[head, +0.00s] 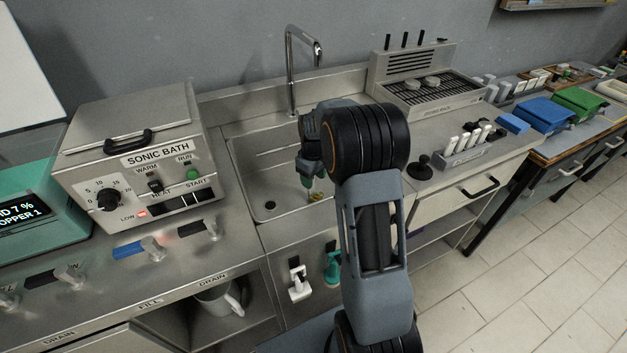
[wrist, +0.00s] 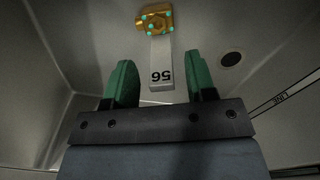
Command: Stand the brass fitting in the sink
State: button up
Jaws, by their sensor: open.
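The brass fitting (wrist: 153,22) shows at the top of the wrist view, gold with several teal dots. A pale tag or bar marked 56 (wrist: 161,70) extends from beside it toward my gripper; I cannot tell if they are joined. In the head view the fitting (head: 316,196) is a small gold patch inside the steel sink (head: 262,178), partly hidden by my arm. I cannot tell whether it stands or lies. My gripper (wrist: 162,66) is open and empty, its green fingers on either side of the tag in the picture and short of the fitting.
A dark round drain (wrist: 230,59) is in the sink floor. The tap (head: 290,70) rises behind the sink. The sonic bath (head: 140,150) stands at left. A rack of white pieces (head: 462,152) and a black knob-like item (head: 420,168) are on the counter at right.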

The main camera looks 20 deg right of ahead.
notch_tip(320, 180, up, 10)
jog(key=s+a+m+t, duration=0.1)
jog(key=s+a, duration=0.2)
jog(key=s, duration=0.4)
jog(key=s+a+m+t, duration=0.1)
jog(key=s+a+m, duration=0.1)
jog(key=s+a, duration=0.2)
jog(key=s+a+r+m+t, duration=0.1)
jog(key=s+a, duration=0.2)
jog(key=s, duration=0.7)
jog(key=shift+a+p, duration=0.35)
jog(key=shift+p, duration=0.05)
jog(key=shift+r, duration=0.1)
